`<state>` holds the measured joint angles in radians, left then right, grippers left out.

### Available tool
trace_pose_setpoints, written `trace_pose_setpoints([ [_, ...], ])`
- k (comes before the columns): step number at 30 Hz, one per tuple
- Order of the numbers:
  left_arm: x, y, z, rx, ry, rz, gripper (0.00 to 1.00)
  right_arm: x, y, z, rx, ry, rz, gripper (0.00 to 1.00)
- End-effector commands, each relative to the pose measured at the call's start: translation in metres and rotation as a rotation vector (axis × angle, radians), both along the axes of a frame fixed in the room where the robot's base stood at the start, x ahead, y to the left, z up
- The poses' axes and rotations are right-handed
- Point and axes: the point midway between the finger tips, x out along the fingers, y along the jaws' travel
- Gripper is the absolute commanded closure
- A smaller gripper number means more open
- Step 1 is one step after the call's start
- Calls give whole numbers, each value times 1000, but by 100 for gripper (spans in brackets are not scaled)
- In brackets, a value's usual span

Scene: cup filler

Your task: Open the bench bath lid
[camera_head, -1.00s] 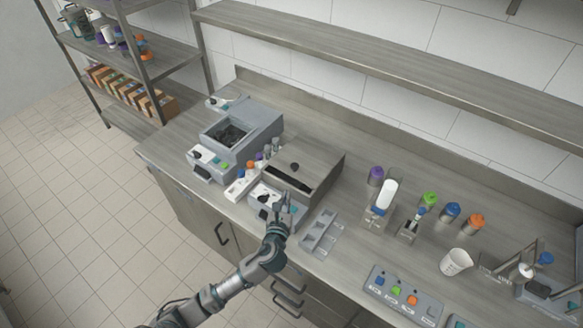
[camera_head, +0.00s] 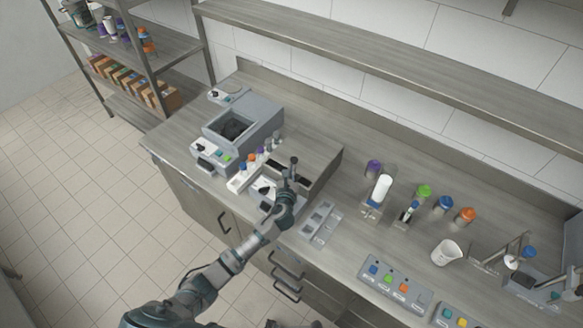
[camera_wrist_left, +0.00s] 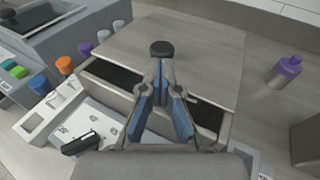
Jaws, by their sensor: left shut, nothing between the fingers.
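The bench bath is a grey box with a white front panel (camera_head: 263,190) and a flat brushed-metal lid (camera_head: 320,150). A dark opening (camera_wrist_left: 112,75) shows along the lid's front edge. My left gripper (camera_head: 292,165) is over the front part of the lid and is shut and empty. In the left wrist view its fingertips (camera_wrist_left: 161,70) appear just in front of the knob; contact cannot be told. My right gripper is out of view.
A grey device with an open well (camera_head: 232,128) stands left of the bath. A rack with coloured-cap bottles (camera_head: 248,168) is at the bath's left side. A grey compartment tray (camera_head: 320,222) lies to the right. An overhead shelf (camera_head: 390,65) runs along the wall.

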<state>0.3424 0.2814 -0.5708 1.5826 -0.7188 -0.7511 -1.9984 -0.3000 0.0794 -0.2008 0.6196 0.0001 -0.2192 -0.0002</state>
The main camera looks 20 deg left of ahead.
Motion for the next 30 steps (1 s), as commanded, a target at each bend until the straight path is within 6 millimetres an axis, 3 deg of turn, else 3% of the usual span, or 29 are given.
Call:
trace_pose_setpoints([
  [6, 18, 4, -3, -1, 0, -1, 100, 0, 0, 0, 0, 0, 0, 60],
  [19, 24, 3, -4, -2, -1, -1, 100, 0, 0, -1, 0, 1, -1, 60],
  [30, 85, -20, -6, -1, 0, -1, 100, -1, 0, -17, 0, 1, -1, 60],
])
